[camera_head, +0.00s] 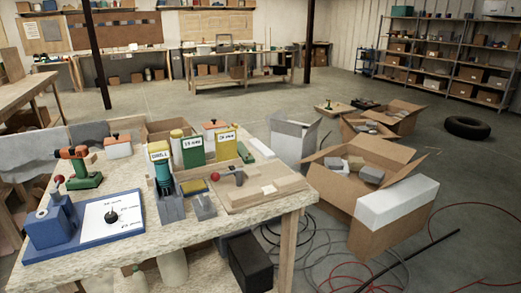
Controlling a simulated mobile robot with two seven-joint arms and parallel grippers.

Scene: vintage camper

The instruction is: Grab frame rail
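I cannot pick out the frame rail with certainty. A long thin dark bar (408,262) lies at a slant on the concrete floor at the lower right, beyond the workbench's right side; I cannot tell whether it is the rail. The wooden workbench (125,178) in front carries a blue fixture (52,226) beside a white marked plate (112,216), a green and orange drill (80,168), and a tan wooden board (250,190) with a dark tool on it. Neither of my grippers shows in this view.
Open cardboard boxes (375,222) crowd the floor right of the workbench, with loose red and grey cables (330,262) near them. A tire (467,127) lies farther back. Shelves (440,55) line the right wall. Dark posts (97,60) stand behind the bench.

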